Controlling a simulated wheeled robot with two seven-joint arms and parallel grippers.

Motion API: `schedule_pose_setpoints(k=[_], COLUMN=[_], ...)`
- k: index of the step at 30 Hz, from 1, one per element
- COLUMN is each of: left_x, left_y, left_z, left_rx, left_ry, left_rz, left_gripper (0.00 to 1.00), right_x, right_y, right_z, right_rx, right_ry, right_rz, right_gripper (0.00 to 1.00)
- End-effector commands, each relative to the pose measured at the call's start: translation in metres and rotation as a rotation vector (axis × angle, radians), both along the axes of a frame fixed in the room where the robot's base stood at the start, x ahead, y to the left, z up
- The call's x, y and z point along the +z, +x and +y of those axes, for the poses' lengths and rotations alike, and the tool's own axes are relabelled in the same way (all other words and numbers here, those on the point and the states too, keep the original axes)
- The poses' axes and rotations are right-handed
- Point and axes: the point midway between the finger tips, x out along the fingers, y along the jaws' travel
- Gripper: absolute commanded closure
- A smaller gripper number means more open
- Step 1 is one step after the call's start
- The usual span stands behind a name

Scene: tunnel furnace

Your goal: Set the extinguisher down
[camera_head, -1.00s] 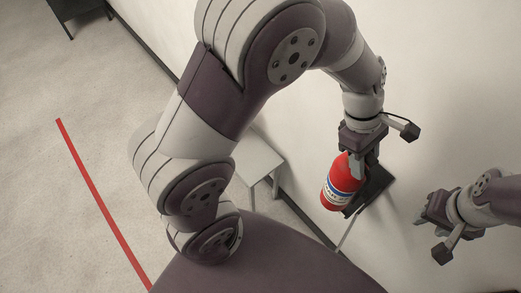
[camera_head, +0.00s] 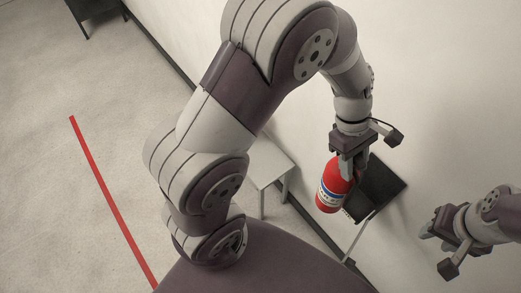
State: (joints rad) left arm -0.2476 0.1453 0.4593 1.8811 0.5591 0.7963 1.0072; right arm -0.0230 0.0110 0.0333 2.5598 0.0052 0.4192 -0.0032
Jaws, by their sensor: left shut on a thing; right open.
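The red fire extinguisher (camera_head: 330,187) with a white and blue label hangs slightly tilted in my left gripper (camera_head: 350,160), right of the middle of the view. My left gripper is shut on its upper end. The extinguisher overlaps the left part of a dark flat-topped stand (camera_head: 382,187); I cannot tell whether it touches it. My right gripper (camera_head: 432,240) is open and empty at the lower right, apart from the extinguisher.
A small white table (camera_head: 268,165) stands left of the extinguisher, partly hidden by my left arm. The pale wall (camera_head: 440,90) is on the right. A red line (camera_head: 110,198) marks the open floor at left. Dark furniture (camera_head: 95,12) stands at the upper left.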

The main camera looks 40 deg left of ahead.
Motion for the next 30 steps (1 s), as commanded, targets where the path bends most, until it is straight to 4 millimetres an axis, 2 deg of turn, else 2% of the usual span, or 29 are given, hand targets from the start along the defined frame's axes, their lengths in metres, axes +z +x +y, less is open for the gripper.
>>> schedule_pose_setpoints(k=[18, 24, 30], left_x=[-0.072, -0.09, -0.1], left_y=[0.039, 0.048, 0.054], left_z=[0.108, 0.134, 0.148], left_rx=[-0.192, -0.242, -0.269], left_ry=[-0.001, -0.001, -0.001], left_rz=[-0.003, -0.004, -0.004], left_gripper=[1.0, 1.0, 1.0], right_x=[0.001, 0.001, 0.001], right_y=[0.0, 0.0, 0.0], right_z=[0.0, 0.0, 0.0], right_rx=[0.0, 0.0, 0.0], right_ry=[0.0, 0.0, 0.0], right_rz=[0.0, 0.0, 0.0], right_gripper=[0.57, 0.57, 0.57])
